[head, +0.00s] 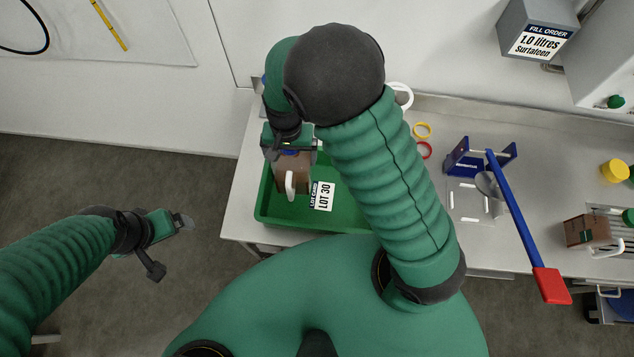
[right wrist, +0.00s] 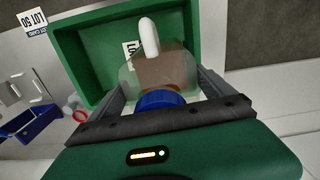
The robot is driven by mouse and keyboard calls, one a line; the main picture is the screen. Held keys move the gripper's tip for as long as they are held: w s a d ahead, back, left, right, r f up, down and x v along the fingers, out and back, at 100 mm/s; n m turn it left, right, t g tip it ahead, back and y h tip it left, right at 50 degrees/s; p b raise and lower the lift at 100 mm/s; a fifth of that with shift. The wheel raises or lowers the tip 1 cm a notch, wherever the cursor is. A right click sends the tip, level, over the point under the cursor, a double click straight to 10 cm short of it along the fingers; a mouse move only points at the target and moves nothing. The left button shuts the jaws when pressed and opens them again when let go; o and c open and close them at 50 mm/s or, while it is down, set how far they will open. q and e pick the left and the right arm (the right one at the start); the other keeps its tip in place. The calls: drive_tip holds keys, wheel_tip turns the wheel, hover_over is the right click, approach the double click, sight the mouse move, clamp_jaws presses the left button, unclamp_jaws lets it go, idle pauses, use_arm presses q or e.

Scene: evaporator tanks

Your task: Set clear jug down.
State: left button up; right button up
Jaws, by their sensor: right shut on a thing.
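The clear jug (head: 294,173), with brown liquid and a white handle, is at the left end of the green tray (head: 345,212). My right gripper (head: 289,147) is shut on it near the top. In the right wrist view the jug (right wrist: 166,72) stands between the two fingers, its blue cap (right wrist: 160,99) close to the palm. The jug is over or inside the tray (right wrist: 88,68); I cannot tell if its base touches the floor. My left gripper (head: 182,222) hangs off the bench at left, apart from everything; its opening is unclear.
A lot card (head: 322,196) shows in the tray. My right forearm covers part of the tray.

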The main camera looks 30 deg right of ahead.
drive_tip(key=shift+m, duration=0.3)
drive_tip(key=f, duration=0.6)
drive_tip(key=a+f+p, duration=0.1)
drive_tip(key=f, duration=0.2)
drive_tip(key=shift+f, duration=0.55)
drive_tip(key=shift+a, duration=0.15)
drive_tip(key=o, duration=1.8)
drive_tip(key=shift+s, duration=0.1)
drive_tip(key=shift+c, duration=0.2)
